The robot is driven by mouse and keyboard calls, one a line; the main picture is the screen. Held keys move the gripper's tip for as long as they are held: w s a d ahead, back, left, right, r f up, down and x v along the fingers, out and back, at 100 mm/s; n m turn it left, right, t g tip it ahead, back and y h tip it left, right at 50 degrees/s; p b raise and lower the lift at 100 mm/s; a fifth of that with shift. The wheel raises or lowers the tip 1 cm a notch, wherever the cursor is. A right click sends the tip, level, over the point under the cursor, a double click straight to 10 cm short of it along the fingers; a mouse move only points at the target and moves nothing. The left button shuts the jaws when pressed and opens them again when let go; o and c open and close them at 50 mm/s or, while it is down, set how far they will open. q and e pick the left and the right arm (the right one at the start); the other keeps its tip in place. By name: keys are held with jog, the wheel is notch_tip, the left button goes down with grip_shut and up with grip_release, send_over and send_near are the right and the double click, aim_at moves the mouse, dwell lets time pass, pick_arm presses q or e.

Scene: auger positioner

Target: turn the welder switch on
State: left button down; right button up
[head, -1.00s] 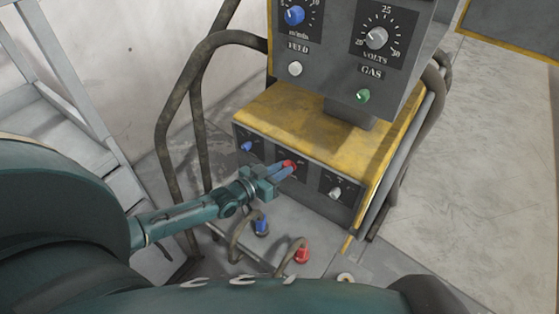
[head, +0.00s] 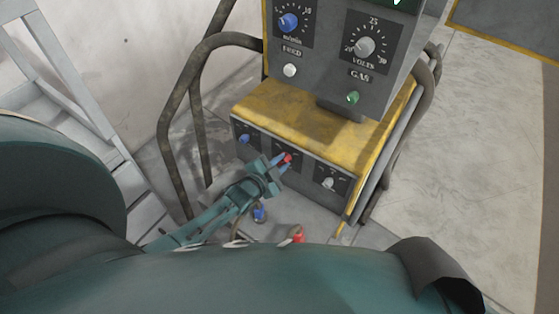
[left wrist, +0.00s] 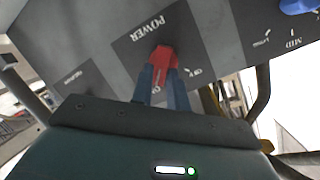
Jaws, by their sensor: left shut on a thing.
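The welder (head: 335,118) stands ahead with a yellow-topped lower box. Its red power switch (head: 288,157) is the middle control on the lower front panel. In the left wrist view the red switch (left wrist: 163,60) sits below the word POWER, with partly hidden small lettering beside it. My left gripper (head: 281,164) is shut on the red switch, one finger on each side of it. The fingers hide part of the switch and its markings, so I cannot tell its setting. My right gripper is not in view.
A blue knob (head: 244,139) and a grey knob (head: 328,183) flank the switch. Blue (head: 259,214) and red (head: 298,235) cable plugs are below. Bent tube rails (head: 171,130) and a ladder (head: 75,110) stand left. The floor (head: 475,170) at right is clear.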

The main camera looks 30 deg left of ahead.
pick_arm(q)
jog(key=shift+d+m, duration=0.1)
jog(key=shift+m, duration=0.3)
jog(key=c, duration=1.4)
grip_release()
jog(key=shift+o, duration=0.2)
jog(key=p+v, duration=0.2)
jog(key=v, duration=1.1)
jog(key=shift+d, duration=0.15)
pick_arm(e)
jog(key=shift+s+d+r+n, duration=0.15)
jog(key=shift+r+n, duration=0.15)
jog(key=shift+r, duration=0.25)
pick_arm(q)
jog(key=shift+s, duration=0.15)
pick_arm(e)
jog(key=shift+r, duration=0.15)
pick_arm(q)
jog(key=shift+y, duration=0.3)
